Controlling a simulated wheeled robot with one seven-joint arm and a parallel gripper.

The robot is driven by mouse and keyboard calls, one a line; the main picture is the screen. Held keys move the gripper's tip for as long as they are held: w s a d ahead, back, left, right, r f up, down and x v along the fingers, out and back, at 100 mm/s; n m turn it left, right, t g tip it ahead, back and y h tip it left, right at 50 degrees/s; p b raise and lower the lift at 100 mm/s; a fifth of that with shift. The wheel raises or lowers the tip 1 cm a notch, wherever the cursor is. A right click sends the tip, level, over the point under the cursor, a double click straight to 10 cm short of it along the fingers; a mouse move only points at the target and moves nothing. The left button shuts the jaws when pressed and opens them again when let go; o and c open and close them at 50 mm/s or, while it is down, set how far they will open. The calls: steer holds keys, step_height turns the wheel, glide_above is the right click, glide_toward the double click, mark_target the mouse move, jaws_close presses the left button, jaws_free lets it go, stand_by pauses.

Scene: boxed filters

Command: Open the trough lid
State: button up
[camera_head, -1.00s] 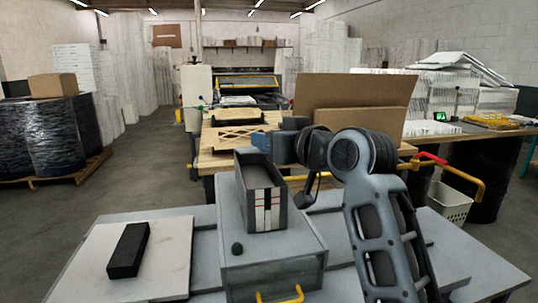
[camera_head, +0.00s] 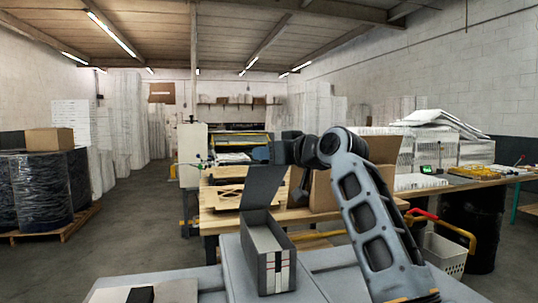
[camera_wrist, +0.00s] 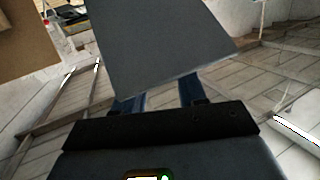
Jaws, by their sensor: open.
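The trough (camera_head: 274,272) is a dark grey open-topped box with a white and red-marked front, on the grey stand in front of me. Its dark grey lid (camera_head: 262,188) stands raised at the far end, tilted up and to the right, leaving the trough's pale inside visible. My gripper (camera_head: 268,154) is at the lid's upper edge. In the wrist view, the lid (camera_wrist: 155,40) is a broad grey panel beyond my gripper (camera_wrist: 160,93). Its two blue fingers are spread apart, with their tips hidden by the panel. I cannot tell whether they touch it.
A white board (camera_head: 175,291) with a black block (camera_head: 140,295) lies left of the trough, cut off at the bottom. A wooden table (camera_head: 225,217) with cardboard stands behind. A white basket (camera_head: 444,253) is at the right.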

steer(key=shift+o, duration=1)
steer(key=b+v, duration=0.1)
steer(key=v, duration=0.6)
steer(key=shift+s+d+b, duration=0.25)
steer(key=shift+s+b, duration=0.1)
steer(key=shift+b, duration=0.05)
steer(key=shift+r, duration=0.1)
steer(key=shift+c, duration=0.3)
